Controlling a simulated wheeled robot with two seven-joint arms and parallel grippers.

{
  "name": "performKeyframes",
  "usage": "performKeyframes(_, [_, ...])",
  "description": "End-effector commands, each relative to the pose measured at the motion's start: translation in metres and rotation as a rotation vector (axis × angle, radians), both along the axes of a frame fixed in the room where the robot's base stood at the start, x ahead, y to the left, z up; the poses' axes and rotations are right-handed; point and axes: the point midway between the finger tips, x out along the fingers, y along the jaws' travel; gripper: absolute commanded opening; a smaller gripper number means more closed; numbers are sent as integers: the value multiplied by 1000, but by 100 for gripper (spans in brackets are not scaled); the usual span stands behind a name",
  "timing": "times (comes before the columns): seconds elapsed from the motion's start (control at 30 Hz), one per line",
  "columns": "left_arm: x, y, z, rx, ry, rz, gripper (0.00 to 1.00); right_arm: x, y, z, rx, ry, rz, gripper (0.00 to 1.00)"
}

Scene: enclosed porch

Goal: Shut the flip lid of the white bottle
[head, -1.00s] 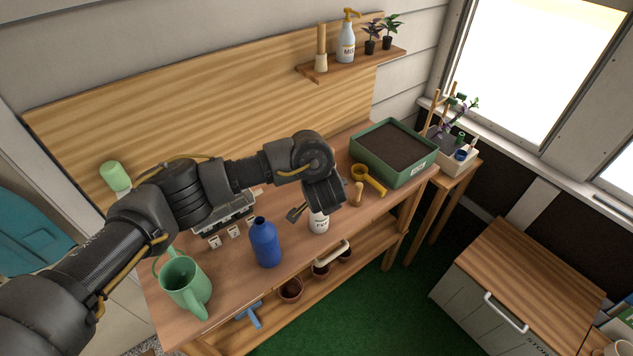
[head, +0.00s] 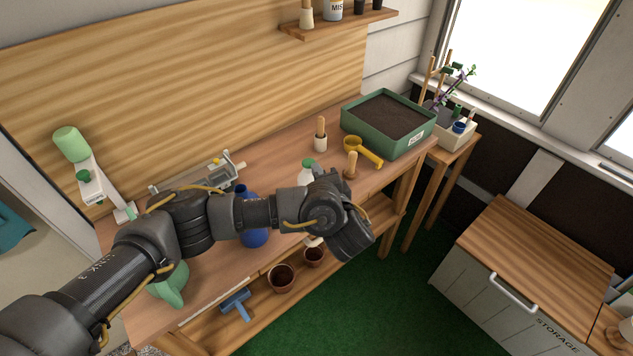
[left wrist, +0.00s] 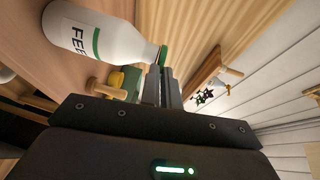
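The white bottle (head: 307,178) stands on the workbench, its lower part hidden behind my left arm in the head view. In the left wrist view the white bottle (left wrist: 92,32) shows large at upper left, with a green band and part of a dark label. Its green lid (left wrist: 163,55) is beside the tips of my left gripper (left wrist: 168,72); I cannot tell whether they touch. The lid's angle is unclear. The left gripper's fingers look shut together, with nothing seen between them. In the head view they are mostly hidden by my wrist. My right gripper is out of view.
A blue bottle (head: 254,236) and a green watering can (head: 170,285) stand left of the white bottle, partly behind my arm. A yellow scoop (head: 364,151), wooden-handled tools (head: 320,137) and a green soil tray (head: 392,123) are behind and to the right.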

Motion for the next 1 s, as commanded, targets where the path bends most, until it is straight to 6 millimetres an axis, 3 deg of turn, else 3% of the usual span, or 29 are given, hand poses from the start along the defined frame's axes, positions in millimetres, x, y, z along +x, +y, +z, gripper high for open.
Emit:
performKeyframes(0.4, [-2, -1, -8, 82, -111, -2, 0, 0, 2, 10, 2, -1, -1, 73])
performKeyframes(0.9, [-1, 0, -10, 89, -123, -1, 0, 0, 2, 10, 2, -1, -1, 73])
performKeyframes(1.0, [-1, 0, -10, 89, -123, -1, 14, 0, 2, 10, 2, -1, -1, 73])
